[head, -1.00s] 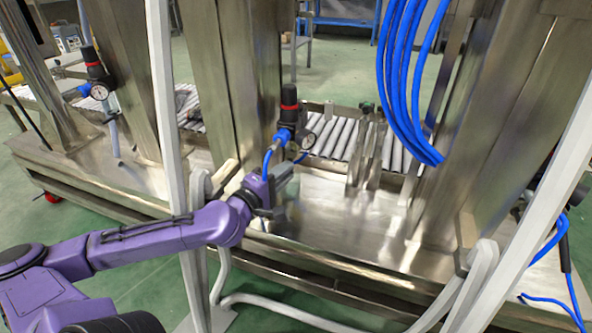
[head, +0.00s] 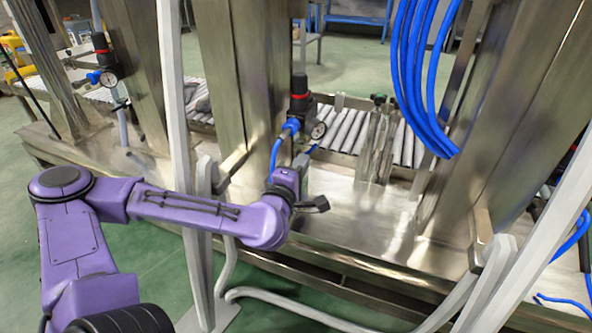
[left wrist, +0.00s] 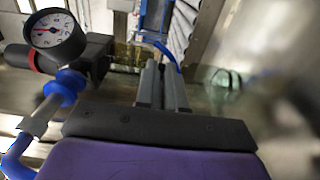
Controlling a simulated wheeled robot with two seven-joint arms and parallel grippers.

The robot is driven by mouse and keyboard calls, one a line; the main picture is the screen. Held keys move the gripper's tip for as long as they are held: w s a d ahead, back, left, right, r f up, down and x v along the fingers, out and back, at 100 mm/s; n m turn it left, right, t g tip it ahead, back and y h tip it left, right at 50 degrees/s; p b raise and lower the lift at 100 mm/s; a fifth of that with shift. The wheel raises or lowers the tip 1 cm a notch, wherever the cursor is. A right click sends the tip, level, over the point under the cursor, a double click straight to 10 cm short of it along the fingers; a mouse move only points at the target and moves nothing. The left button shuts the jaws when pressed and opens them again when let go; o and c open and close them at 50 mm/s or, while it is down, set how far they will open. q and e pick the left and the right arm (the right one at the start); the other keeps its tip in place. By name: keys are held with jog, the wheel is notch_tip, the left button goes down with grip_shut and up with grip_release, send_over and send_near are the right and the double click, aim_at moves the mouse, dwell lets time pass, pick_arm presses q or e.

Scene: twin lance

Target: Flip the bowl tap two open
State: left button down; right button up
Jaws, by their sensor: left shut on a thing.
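My left gripper (head: 304,160) is just below and in front of the middle regulator (head: 300,97), close to its round gauge (head: 318,130). In the left wrist view the two grey fingers (left wrist: 163,78) are close together, shut on a small part at their tips. That part sits where a tap would be under the regulator, so I take it for the bowl tap, but the fingers hide it and I cannot tell its angle. The gauge (left wrist: 50,29) and the blue hose fitting (left wrist: 62,88) are left of the fingers. My right gripper is not in view.
A second regulator with a gauge (head: 108,78) stands at the left. Steel columns (head: 240,75) and pale upright bars (head: 172,100) flank my arm. Blue hoses (head: 412,80) hang at the right. A roller conveyor (head: 345,130) runs behind. The steel deck (head: 340,205) is clear in front.

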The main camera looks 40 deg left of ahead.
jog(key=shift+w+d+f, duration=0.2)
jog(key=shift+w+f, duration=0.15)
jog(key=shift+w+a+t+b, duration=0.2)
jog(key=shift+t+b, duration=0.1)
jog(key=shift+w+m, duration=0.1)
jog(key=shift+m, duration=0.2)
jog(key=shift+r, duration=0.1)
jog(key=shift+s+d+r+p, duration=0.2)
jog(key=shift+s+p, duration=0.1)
jog(key=shift+p, duration=0.15)
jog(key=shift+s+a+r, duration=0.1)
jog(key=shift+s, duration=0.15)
pick_arm(q)
jog(key=shift+w+d+n+g+y+p, duration=0.3)
jog(key=shift+w+n+g+y, duration=0.25)
jog(key=shift+n+g+y, duration=1.1)
jog(key=shift+w+d+n+g+y+p, duration=0.25)
jog(key=shift+w+n+g+y, duration=0.35)
jog(key=shift+n+g+y, duration=1.05)
jog(key=shift+w+d+n+g+y+p, duration=0.3)
jog(key=shift+w+n+g+y, duration=0.65)
jog(key=shift+y, duration=1.25)
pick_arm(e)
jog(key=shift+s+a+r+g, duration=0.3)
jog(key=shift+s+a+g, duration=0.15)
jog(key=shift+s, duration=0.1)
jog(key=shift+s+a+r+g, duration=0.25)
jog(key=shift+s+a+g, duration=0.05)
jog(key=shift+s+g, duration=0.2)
